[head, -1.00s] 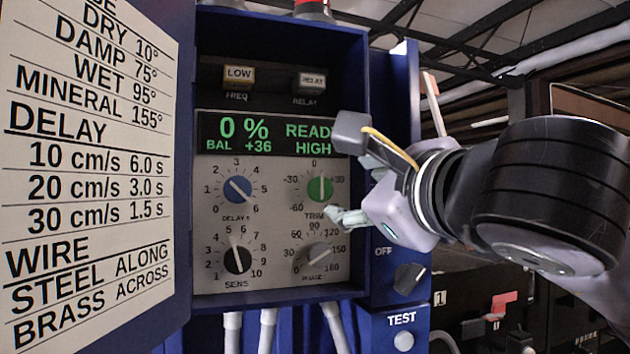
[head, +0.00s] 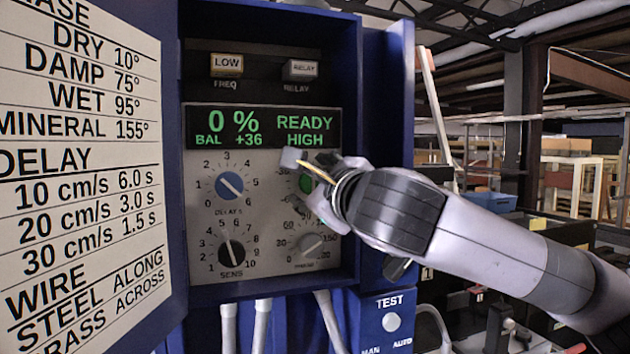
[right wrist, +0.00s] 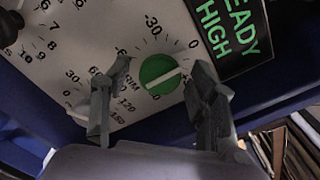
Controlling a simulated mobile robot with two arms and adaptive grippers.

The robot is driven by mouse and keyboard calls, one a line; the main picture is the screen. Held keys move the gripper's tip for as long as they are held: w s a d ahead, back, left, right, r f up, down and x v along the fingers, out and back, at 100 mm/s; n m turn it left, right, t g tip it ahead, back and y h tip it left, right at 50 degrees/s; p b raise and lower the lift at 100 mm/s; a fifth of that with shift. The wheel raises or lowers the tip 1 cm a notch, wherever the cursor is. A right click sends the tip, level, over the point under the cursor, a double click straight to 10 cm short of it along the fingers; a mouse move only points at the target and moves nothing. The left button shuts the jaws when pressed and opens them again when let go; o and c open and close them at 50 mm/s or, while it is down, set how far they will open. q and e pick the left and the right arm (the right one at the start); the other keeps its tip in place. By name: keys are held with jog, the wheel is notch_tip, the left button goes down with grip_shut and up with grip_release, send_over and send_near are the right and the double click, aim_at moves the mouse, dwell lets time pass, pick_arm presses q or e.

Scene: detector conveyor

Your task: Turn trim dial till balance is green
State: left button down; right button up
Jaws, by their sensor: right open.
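The green trim dial (head: 306,183) sits on the detector panel (head: 205,270), partly hidden behind my right gripper (head: 300,190) in the head view. In the right wrist view the green dial (right wrist: 160,74) with its white pointer bar lies between the open fingers of my right gripper (right wrist: 155,95). The fingers stand on either side of it; I cannot tell whether they touch it. The display (head: 262,132) reads 0 %, BAL +36, READY and HIGH, all in green letters. My left gripper is not in view.
Around the trim dial are a blue delay dial (head: 229,185), a black sens dial (head: 231,253) and a grey phase dial (head: 309,243). The open cabinet door (head: 80,150) with a printed chart stands at left.

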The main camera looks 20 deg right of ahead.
jog(key=shift+c, duration=0.5)
jog(key=c, duration=1.1)
jog(key=shift+o, duration=0.2)
jog(key=shift+f+b, duration=0.15)
jog(key=shift+b, duration=0.3)
jog(key=n+b, duration=0.4)
jog(key=b, duration=0.2)
jog(key=shift+f+b, duration=0.2)
jog(key=shift+b, duration=0.1)
jog(key=n+b, duration=0.1)
jog(key=n, duration=0.1)
jog(key=shift+r+n+b, duration=0.15)
jog(key=shift+n+b, duration=0.15)
jog(key=shift+n, duration=0.1)
jog(key=n, duration=0.2)
jog(key=shift+n+b, duration=0.4)
jog(key=n, duration=0.3)
jog(key=shift+r, duration=0.1)
jog(key=shift+n+b, duration=0.3)
jog(key=shift+n, duration=1.4)
